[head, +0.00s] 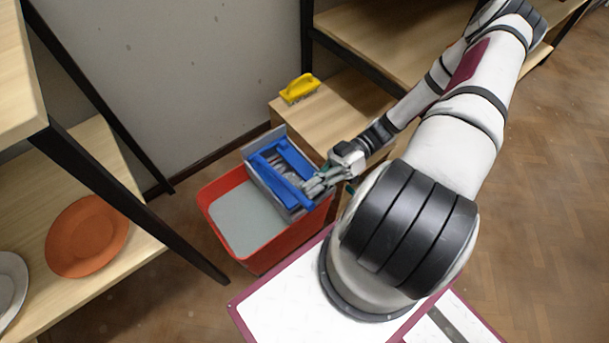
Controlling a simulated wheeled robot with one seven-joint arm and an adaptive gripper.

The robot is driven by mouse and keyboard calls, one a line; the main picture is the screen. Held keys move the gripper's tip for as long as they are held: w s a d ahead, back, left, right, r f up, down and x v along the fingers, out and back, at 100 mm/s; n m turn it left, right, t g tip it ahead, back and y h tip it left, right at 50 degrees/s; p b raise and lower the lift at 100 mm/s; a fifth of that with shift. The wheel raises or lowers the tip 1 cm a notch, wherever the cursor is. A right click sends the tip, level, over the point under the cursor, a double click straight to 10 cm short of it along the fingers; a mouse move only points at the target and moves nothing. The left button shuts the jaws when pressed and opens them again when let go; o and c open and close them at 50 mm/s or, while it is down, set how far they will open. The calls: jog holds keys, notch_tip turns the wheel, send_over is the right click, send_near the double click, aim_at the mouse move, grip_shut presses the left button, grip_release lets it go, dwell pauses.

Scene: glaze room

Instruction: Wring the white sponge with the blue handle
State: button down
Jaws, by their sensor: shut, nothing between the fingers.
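A grey wringer box (302,213) sits at the right side of a red bucket (270,262) holding greyish water (238,222). Blue bars (268,172) form a frame across the wringer's top. I cannot tell whether they belong to the wringer or to a sponge handle. I cannot make out a white sponge; the inside of the wringer is partly hidden by the bars and my gripper. My gripper (308,189) is shut and empty, with its fingertips at the right end of the blue bars. I cannot tell whether it touches them.
A yellow brush (299,88) lies on a low wooden shelf (345,108) behind the bucket. A shelf at left holds an orange plate (87,236) and a pale plate (10,285); its dark leg (140,195) slants near the bucket. Open wooden floor (545,200) lies at right.

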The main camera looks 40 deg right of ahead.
jog(key=shift+s+f, duration=0.35)
jog(key=shift+f, duration=0.35)
dwell(0.8)
